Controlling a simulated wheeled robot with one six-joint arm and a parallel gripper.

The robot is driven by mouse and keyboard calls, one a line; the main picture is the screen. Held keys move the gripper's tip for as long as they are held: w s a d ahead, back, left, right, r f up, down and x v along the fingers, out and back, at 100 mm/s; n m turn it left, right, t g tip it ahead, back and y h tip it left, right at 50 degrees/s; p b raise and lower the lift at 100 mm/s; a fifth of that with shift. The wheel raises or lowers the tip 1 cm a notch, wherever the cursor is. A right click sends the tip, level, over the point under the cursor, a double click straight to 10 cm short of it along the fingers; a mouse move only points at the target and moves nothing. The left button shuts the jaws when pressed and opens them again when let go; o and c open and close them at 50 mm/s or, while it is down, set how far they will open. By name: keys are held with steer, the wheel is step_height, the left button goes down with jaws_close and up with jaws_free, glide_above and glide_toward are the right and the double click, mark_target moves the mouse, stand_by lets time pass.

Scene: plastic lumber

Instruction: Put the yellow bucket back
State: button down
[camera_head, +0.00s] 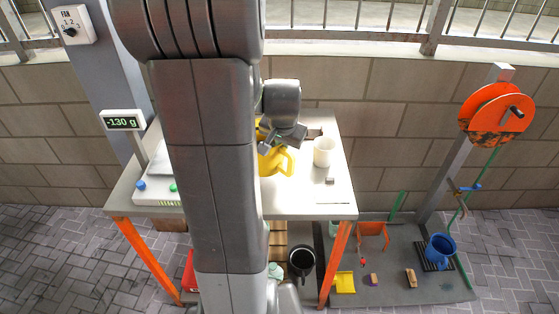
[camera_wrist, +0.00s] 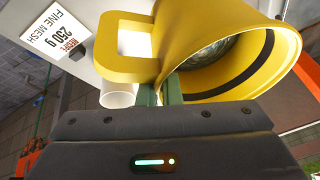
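The yellow bucket (camera_head: 272,163) is over the white table in the head view, partly hidden behind my arm. In the wrist view the yellow bucket (camera_wrist: 225,62) is large and tilted in the picture, with a squared handle on its left and a dark band inside its rim. Some greyish content shows inside. My gripper (camera_wrist: 160,92) has its green fingers close together at the handle's joint with the bucket, and appears shut on it. My gripper (camera_head: 285,140) also shows above the bucket in the head view. I cannot tell whether the bucket touches the table.
A white cup (camera_head: 324,152) stands right of the bucket on the table (camera_head: 310,203). A scale display (camera_head: 122,121) reads -130 g. A blue bucket (camera_head: 440,250) sits at the lower right below an orange wheel (camera_head: 497,113). A black bucket (camera_head: 301,262) is under the table.

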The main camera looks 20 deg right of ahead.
steer(key=shift+f, duration=2.6)
steer(key=shift+f, duration=0.2)
steer(key=c, duration=1.6)
jaws_free()
steer(key=shift+r, duration=0.15)
steer(key=v, duration=1.2)
steer(key=shift+s+a, duration=0.1)
